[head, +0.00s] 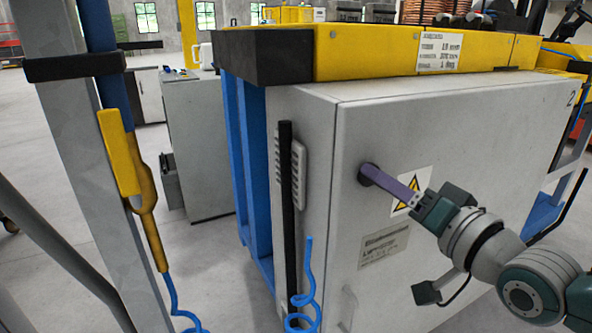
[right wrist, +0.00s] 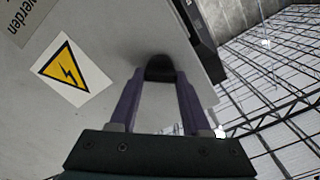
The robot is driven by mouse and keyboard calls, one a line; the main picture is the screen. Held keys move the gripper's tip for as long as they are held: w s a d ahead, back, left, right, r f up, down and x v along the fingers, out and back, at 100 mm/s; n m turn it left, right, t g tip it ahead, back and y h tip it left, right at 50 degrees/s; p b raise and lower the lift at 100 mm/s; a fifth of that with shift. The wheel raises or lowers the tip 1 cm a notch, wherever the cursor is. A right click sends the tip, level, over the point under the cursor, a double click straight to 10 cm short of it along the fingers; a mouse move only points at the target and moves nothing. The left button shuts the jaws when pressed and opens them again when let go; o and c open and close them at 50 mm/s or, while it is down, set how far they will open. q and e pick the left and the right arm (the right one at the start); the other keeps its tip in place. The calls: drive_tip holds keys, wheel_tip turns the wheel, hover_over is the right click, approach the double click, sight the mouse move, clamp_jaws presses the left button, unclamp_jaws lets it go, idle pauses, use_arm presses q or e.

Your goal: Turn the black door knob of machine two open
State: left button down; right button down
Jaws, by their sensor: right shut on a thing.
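Machine two is a grey cabinet (head: 455,130) with a "2" at its upper right. Its black door knob (head: 368,174) sits on the door's upper left, beside a yellow warning sign (head: 411,190). My right gripper (head: 378,178) reaches in from the right with its purple fingers at the knob. In the right wrist view the black knob (right wrist: 160,68) lies between the two fingertips, which are shut on it. The knob's turn angle is hard to tell because the fingers cover part of it. The door looks closed. My left gripper is not in view.
A yellow and black beam (head: 420,50) runs along the cabinet's top. A grey post (head: 85,150) with a yellow pendant handle (head: 130,175) and coiled blue hose (head: 305,290) stands at left. A pale handle (head: 348,305) is low on the door. Open floor lies between post and cabinet.

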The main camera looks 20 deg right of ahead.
drive_tip(key=m+b, duration=0.2)
drive_tip(key=m, duration=0.8)
drive_tip(key=shift+f, duration=0.2)
idle(0.3)
drive_tip(key=shift+c, duration=1.8)
unclamp_jaws()
drive_tip(key=s+p, duration=0.1)
drive_tip(key=s, duration=0.9)
drive_tip(key=shift+d, duration=0.45)
